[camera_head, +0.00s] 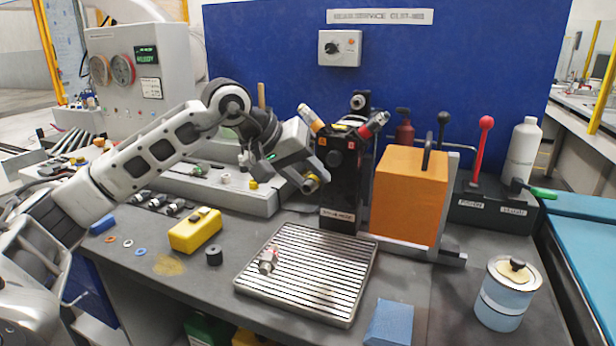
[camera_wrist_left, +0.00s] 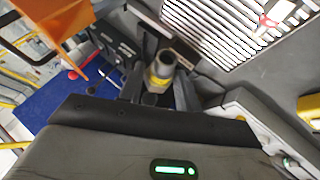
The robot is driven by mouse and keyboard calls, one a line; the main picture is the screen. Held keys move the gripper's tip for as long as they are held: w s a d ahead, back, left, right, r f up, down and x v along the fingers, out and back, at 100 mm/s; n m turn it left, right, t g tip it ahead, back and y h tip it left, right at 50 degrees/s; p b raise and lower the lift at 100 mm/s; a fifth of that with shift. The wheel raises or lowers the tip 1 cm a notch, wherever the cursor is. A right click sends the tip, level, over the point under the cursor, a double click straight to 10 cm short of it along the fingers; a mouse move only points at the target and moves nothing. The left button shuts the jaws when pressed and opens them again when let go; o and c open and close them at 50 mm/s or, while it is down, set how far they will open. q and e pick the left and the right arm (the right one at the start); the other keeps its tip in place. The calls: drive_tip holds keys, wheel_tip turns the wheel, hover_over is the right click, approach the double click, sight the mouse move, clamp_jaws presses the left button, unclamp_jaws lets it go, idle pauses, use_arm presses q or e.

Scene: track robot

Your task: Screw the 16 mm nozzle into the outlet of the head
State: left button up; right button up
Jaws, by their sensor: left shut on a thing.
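My left gripper (camera_head: 310,182) is shut on a short grey nozzle (camera_head: 311,183) with a yellow band. The nozzle also shows between the fingers in the left wrist view (camera_wrist_left: 161,70), with its round open end outward. I cannot read its size. The black head (camera_head: 345,165), with orange and red-tipped handles on top, stands in the middle of the bench. The gripper is close to its left side; I cannot tell whether the nozzle touches it. The head's outlet is not clearly visible. My right gripper is not in view.
A slatted metal tray (camera_head: 335,318) lies in front, with a small metal-and-red part (camera_head: 268,261) on it. An orange block (camera_head: 408,200) stands right of the head. A yellow box (camera_head: 195,231), a black cylinder (camera_head: 214,256) and several small fittings (camera_head: 175,207) lie left.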

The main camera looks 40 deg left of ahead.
use_arm(q)
drive_tip(key=shift+w+r+p, duration=0.15)
drive_tip(key=shift+r+p, duration=0.05)
drive_tip(key=shift+p, duration=0.15)
drive_tip(key=shift+w+a+p, duration=0.25)
drive_tip(key=shift+w+p, duration=0.35)
drive_tip(key=shift+w, duration=0.15)
drive_tip(key=shift+w+a+p, duration=0.25)
drive_tip(key=shift+w+p, duration=0.5)
drive_tip(key=shift+w, duration=0.4)
drive_tip(key=shift+w+a+f+p, duration=0.1)
drive_tip(key=shift+w+p, duration=0.1)
drive_tip(key=shift+w, duration=0.2)
drive_tip(key=shift+w+a+f+p, duration=0.1)
drive_tip(key=shift+w+p, duration=0.05)
drive_tip(key=shift+w, duration=0.2)
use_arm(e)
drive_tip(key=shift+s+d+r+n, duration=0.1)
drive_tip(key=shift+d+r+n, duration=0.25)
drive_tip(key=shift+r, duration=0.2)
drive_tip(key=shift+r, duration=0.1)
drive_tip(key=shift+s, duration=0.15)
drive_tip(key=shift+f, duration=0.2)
